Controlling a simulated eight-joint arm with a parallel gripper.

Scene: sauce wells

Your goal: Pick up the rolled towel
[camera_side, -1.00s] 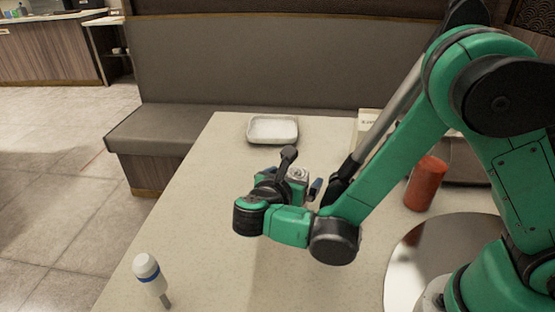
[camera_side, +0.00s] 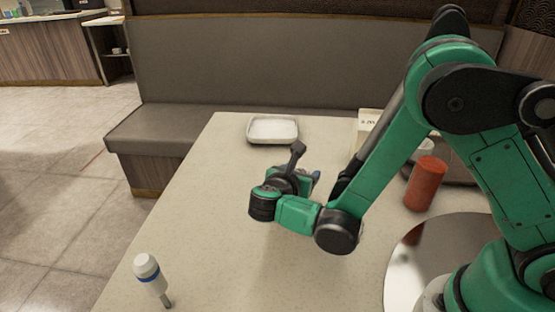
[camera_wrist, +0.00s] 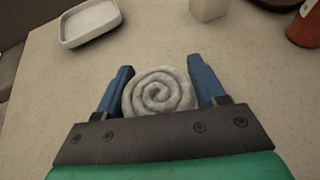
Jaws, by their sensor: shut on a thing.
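The rolled towel (camera_wrist: 158,93) is a pale grey-white roll with its spiral end facing the wrist camera. It sits between the two blue fingers of my gripper (camera_wrist: 160,68), and the gripper is shut on it. In the side view my gripper (camera_side: 304,180) is low over the middle of the table, and my wrist hides the towel there. I cannot tell whether the towel touches the table.
A white dish (camera_side: 272,142) stands at the table's back edge. A red cylinder (camera_side: 426,184), a dark tray (camera_side: 462,172) and a pale box (camera_side: 369,121) are on the right. A white object with a blue band (camera_side: 147,270) is at the front left. The table between is clear.

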